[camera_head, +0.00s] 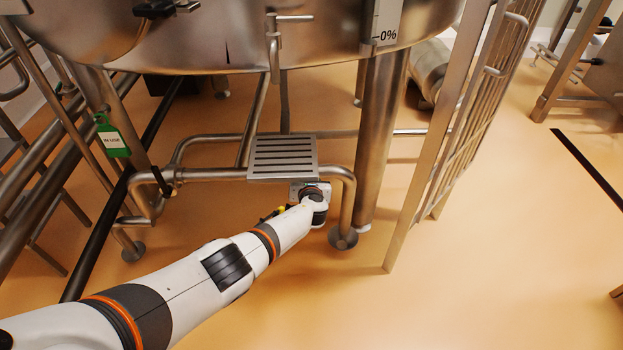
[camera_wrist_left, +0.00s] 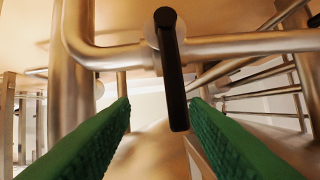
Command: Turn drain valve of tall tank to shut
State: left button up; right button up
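The tall tank (camera_head: 270,35) fills the top of the head view, on steel legs with pipes below. In the left wrist view a black lever handle (camera_wrist_left: 173,85) sits on a round hub on a steel pipe (camera_wrist_left: 250,45). The lever points down the picture, roughly across the pipe. My left gripper (camera_wrist_left: 160,106) has its two green fingers apart, one on each side of the lever, with no clear contact. In the head view my left gripper (camera_head: 310,190) is just below a slotted plate; its fingers and this lever are hidden there. My right gripper is not in view.
The slotted metal plate (camera_head: 283,157) lies above the pipes by my left wrist. A tank leg (camera_head: 374,140) and a railing (camera_head: 455,120) stand to the right. A green tag (camera_head: 113,138) hangs at left. The floor at lower right is clear.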

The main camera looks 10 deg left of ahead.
pick_arm(q)
jog(key=shift+w+a+f, duration=0.15)
jog(key=shift+a+f, duration=0.05)
jog(key=shift+a, duration=0.1)
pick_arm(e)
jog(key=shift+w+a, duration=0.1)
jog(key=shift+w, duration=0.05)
pick_arm(q)
jog(key=s+a+f+n+g+h+p, duration=0.1)
jog(key=s+f+n+g+p, duration=0.25)
jog(key=s+f+n, duration=0.65)
jog(key=s+a+f+n+g+h+p, duration=0.1)
jog(key=s+f+n+g+h+p, duration=0.2)
jog(key=s+f, duration=1.1)
jog(key=s+a+f+n+g+p, duration=0.1)
jog(key=s+n, duration=0.8)
jog(key=s, duration=1.1)
jog(key=s+a+f+n+g+p, duration=0.1)
jog(key=s+n+g, duration=0.3)
jog(key=s, duration=1.7)
jog(key=a+n+p, duration=0.1)
jog(key=n, duration=0.4)
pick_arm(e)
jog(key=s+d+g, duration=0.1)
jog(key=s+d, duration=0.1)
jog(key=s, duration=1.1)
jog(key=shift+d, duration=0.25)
pick_arm(q)
jog(key=shift+w+a, duration=0.1)
